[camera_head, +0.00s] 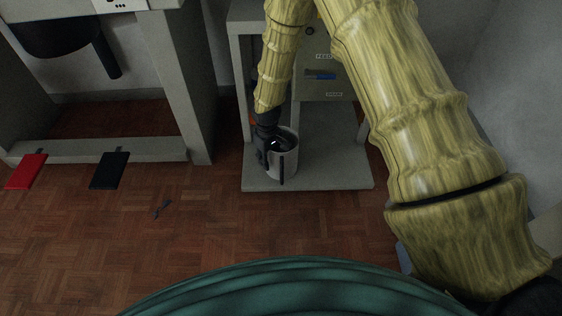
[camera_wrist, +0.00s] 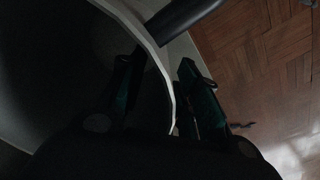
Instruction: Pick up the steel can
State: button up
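The steel can (camera_head: 288,164) is a pale grey, open-topped cylinder. It stands upright on the low base shelf of a grey stand in the head view. My gripper (camera_head: 271,150) points down at its left rim. In the wrist view the can's pale rim (camera_wrist: 152,45) curves between my two fingers (camera_wrist: 160,68). One finger is inside the can and the other outside, with visible gaps, so my gripper looks open around the wall. The can's inside is dark, and I cannot make out any contents.
The grey shelf (camera_head: 335,178) has free room right of the can. A unit with labels and a blue item (camera_head: 320,75) is above it. A red pedal (camera_head: 26,171) and a black pedal (camera_head: 109,170) lie left.

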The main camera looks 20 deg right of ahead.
grip_shut()
jog(key=shift+r, duration=0.1)
